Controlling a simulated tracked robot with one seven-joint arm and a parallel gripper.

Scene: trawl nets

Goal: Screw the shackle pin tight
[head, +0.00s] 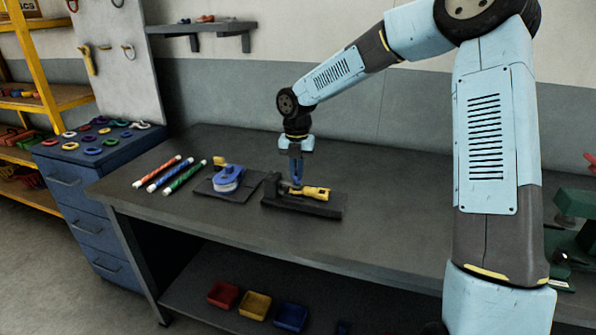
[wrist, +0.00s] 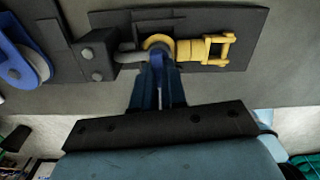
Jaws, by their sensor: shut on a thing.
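A black fixture board (head: 318,209) lies on the bench and also shows in the wrist view (wrist: 250,30). A dark block (wrist: 95,55) with bolts stands at its left end. A grey shackle (wrist: 128,57) reaches from this block towards a yellow ring (wrist: 157,42). A yellow fitting (head: 316,192) with a forked end lies to the right of the ring, also seen in the wrist view (wrist: 205,48). My gripper (head: 296,182) points down at the shackle, its blue fingers (wrist: 158,62) shut at the ring's near side. The shackle pin is mostly hidden between the fingertips.
A blue pulley block (head: 228,176) on a dark plate sits left of the board. Red, blue and green striped sticks (head: 165,176) lie farther left. The bench (head: 400,215) is clear on the right. Coloured bins (head: 254,304) stand on the shelf below.

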